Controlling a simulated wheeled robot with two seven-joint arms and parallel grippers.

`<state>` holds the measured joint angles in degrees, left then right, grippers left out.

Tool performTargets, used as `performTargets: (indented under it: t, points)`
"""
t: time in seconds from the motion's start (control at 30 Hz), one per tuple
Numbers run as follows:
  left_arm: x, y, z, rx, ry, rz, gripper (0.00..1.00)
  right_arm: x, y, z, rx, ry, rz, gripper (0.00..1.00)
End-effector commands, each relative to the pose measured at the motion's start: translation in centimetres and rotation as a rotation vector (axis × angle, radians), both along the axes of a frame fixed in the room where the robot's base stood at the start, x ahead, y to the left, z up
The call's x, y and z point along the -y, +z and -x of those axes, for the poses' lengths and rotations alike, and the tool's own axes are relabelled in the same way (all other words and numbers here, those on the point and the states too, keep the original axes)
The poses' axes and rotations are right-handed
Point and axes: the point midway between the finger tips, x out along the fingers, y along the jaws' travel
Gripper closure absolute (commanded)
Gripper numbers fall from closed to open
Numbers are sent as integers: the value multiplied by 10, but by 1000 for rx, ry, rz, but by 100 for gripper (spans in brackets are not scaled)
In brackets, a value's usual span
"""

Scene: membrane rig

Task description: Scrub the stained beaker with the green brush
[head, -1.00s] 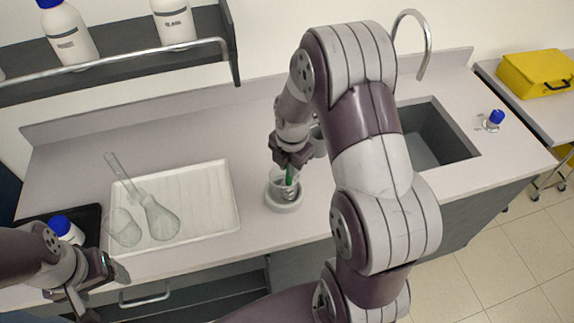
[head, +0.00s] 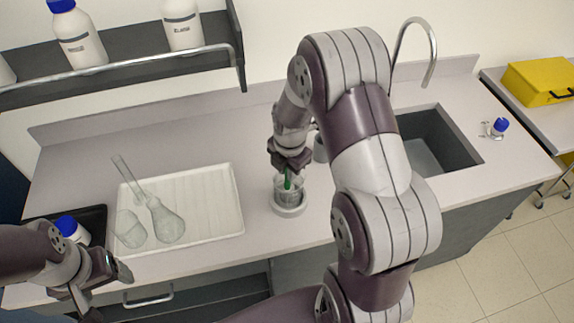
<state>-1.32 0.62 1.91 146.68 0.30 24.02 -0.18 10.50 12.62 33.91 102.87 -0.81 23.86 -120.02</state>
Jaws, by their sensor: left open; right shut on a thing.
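The stained beaker (head: 289,196) is a small clear glass with a grey, cloudy look, standing on a round pale base (head: 290,211) on the bench. My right gripper (head: 288,168) is directly above it, pointing down and shut on the green brush (head: 287,183). The brush's green handle runs down from the jaws into the beaker; its lower end is hard to make out through the glass. My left gripper (head: 98,286) is open and empty at the lower left, in front of the bench edge and far from the beaker.
A white tray (head: 232,212) holding a clear flask (head: 166,224) and other glassware lies left of the beaker. A blue-capped bottle (head: 70,229) stands in a black tray. A sink (head: 437,142) is at the right. A bottle shelf (head: 130,60) overhangs the back left.

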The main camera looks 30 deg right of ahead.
Motion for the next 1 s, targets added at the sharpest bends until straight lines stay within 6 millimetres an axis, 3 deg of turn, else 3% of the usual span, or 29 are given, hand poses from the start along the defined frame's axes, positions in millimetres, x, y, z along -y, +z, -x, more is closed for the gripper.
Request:
performTargets:
  t: [0.33,0.83,1.0]
  points:
    - [0,3,0,0,0,0,24,2,2,3,1,0,1,100]
    - [0,4,0,0,0,0,24,0,2,-10,2,1,0,100]
    - [0,13,0,0,0,0,24,0,11,-10,2,1,0,100]
